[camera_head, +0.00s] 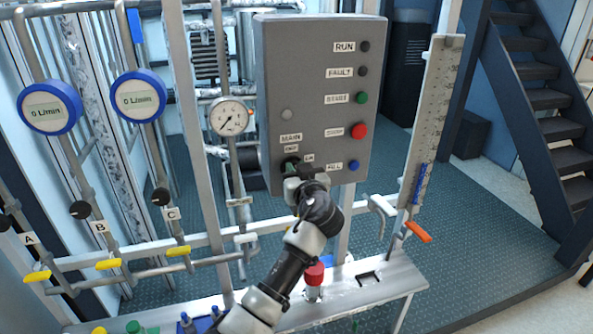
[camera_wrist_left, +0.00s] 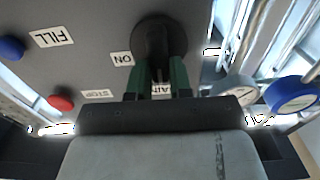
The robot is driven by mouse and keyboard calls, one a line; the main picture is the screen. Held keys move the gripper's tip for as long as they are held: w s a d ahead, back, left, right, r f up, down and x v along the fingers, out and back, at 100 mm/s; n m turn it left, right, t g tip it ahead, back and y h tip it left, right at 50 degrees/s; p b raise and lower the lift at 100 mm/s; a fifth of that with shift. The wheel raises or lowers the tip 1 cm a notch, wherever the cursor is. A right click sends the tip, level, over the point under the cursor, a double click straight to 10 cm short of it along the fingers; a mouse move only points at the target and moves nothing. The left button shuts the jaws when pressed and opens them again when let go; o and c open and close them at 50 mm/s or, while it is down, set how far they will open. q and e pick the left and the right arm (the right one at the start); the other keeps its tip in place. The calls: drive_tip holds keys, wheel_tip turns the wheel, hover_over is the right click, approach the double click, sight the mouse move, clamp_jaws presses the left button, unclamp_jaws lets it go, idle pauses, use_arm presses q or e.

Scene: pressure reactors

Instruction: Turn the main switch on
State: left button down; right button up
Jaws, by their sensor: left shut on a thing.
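The main switch is a round black knob (camera_wrist_left: 158,38) on the grey control box, beside the MAIN, OFF and ON labels. My left gripper (camera_head: 291,166) comes up from below at the box's lower left corner and covers most of the switch in the head view. In the left wrist view, the green fingers of this gripper (camera_wrist_left: 157,78) stand on both sides of the switch's handle and are shut on it. The ON label (camera_wrist_left: 121,59) is clear of the fingers in that view. My right gripper is in neither view.
The grey box (camera_head: 300,75) also carries a green START button (camera_head: 362,98), a red STOP button (camera_head: 358,131) and a blue FILL button (camera_head: 354,166). A pressure gauge (camera_head: 229,117) is close to its left. A red-topped part (camera_head: 314,273) stands below, beside my arm.

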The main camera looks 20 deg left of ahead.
use_arm(q)
drive_tip(key=m, duration=1.2)
drive_tip(key=d+f+m, duration=0.1)
drive_tip(key=m, duration=0.4)
drive_tip(key=shift+w+f+m, duration=0.1)
drive_tip(key=shift+w+m, duration=0.3)
drive_tip(key=shift+p, duration=0.3)
idle(0.4)
drive_tip(key=c, duration=1.4)
unclamp_jaws()
drive_tip(key=o, duration=0.4)
drive_tip(key=shift+w+f, duration=0.1)
drive_tip(key=shift+f, duration=0.05)
